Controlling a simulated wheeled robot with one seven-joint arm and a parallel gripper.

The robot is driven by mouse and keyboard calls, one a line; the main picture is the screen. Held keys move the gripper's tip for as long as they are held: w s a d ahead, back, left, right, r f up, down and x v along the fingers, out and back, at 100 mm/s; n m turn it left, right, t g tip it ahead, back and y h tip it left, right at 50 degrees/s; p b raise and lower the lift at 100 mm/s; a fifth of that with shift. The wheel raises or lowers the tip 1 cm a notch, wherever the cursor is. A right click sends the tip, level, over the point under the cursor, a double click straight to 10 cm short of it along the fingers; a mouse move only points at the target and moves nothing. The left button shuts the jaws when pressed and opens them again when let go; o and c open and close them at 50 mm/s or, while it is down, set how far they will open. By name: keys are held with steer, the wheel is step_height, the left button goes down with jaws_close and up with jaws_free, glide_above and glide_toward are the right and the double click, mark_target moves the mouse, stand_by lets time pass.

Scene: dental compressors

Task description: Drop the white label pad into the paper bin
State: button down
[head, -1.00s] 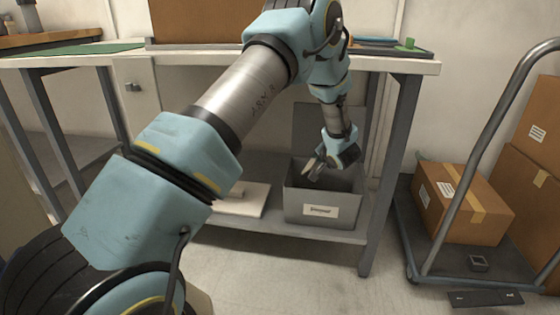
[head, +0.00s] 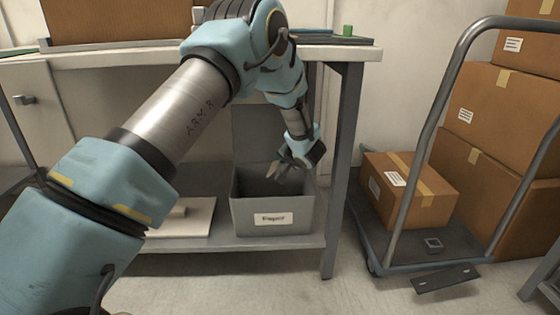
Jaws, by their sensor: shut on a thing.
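A flat white item (head: 185,222) lies on the lower shelf (head: 225,243) left of the bin. The table leg (head: 343,170) stands right of the bin. The tabletop edge (head: 130,55) is above.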

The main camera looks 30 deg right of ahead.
steer(key=shift+f+b, duration=1.35)
steer(key=shift+f, duration=0.15)
steer(key=c, duration=0.9)
jaws_free()
steer(key=shift+c, duration=0.2)
steer(key=shift+r, duration=0.1)
steer(key=p+v, duration=0.4)
steer(key=v, duration=0.6)
steer(key=shift+s+r+p, duration=0.15)
steer(key=shift+s+p, duration=0.15)
steer(key=shift+s, duration=0.05)
